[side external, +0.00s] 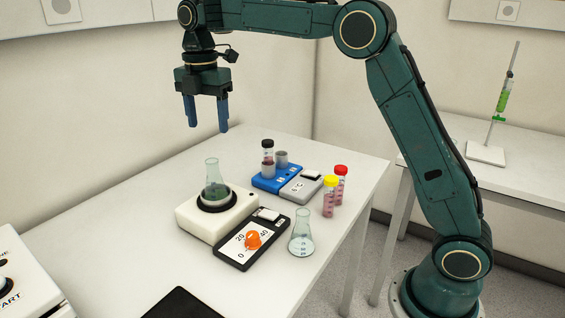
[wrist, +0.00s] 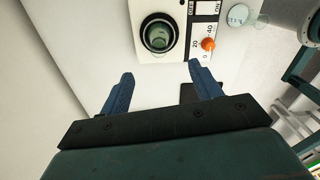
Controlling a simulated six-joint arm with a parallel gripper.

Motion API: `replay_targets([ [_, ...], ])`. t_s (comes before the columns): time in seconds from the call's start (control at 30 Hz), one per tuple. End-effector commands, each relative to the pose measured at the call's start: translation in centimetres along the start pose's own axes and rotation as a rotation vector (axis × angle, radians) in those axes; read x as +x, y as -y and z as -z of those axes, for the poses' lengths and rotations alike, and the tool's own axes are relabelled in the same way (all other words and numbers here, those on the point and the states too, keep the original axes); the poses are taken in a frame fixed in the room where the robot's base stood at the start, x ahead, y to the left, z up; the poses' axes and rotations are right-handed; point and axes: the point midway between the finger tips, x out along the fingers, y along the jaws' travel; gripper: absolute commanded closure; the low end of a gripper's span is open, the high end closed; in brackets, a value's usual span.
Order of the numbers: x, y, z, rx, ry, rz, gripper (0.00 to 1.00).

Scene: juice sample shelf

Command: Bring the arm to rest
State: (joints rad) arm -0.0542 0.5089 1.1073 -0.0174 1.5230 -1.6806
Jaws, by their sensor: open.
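My gripper (side external: 207,114) hangs high above the back left of the table, its two blue fingers pointing down. The fingers are apart with nothing between them. It is clear of every object. In the wrist view, my gripper (wrist: 158,85) also shows its fingers spread over bare table. My arm arches from its base at the right, over the table, to the gripper at the upper left.
A flask of greenish liquid (side external: 214,184) stands on a white device (side external: 190,222), beside a black dial panel (side external: 232,256). An empty-looking flask (side external: 302,240), two capped vials (side external: 330,197) and a blue-grey rack (side external: 268,183) stand right. A syringe stand (side external: 488,152) is on another table.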

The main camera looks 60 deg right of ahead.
Motion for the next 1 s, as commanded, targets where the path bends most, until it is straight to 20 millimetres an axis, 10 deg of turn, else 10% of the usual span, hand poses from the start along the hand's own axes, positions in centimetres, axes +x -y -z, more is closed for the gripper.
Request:
replay_targets([
  [0.37, -2.8, 4.6, 0.2, 0.247, 0.0, -0.073, 0.36],
  [1.0, -4.7, 18.2, 1.3, 0.913, -0.082, -0.256, 0.36],
])
